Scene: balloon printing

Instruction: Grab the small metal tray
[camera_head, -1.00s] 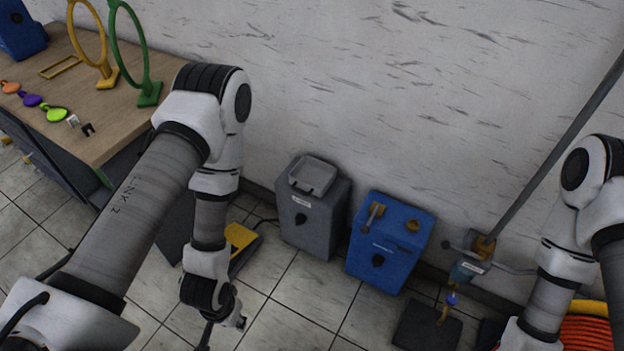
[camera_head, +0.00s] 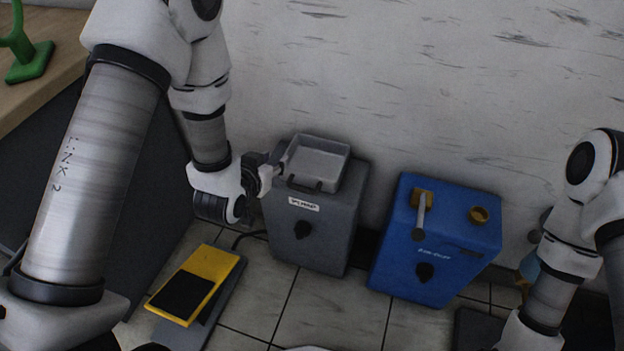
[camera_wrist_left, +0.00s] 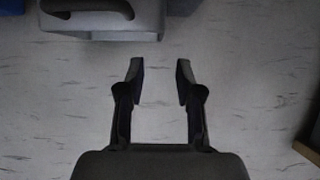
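The small metal tray (camera_head: 318,163) is a grey open pan on top of the grey box machine (camera_head: 313,228). My left gripper (camera_head: 279,170) is beside the tray's left edge in the head view. In the left wrist view its two fingers (camera_wrist_left: 160,75) are apart with nothing between them, and the tray lies beyond and left of them. My right arm shows at the right of the head view, but its gripper is out of view.
A blue box machine (camera_head: 437,244) with a lever and a brass cup stands right of the grey one. A yellow pedal (camera_head: 196,284) lies on the floor at front left. A wooden table (camera_head: 52,72) with a green stand (camera_head: 27,58) is at the far left. A wall rises behind.

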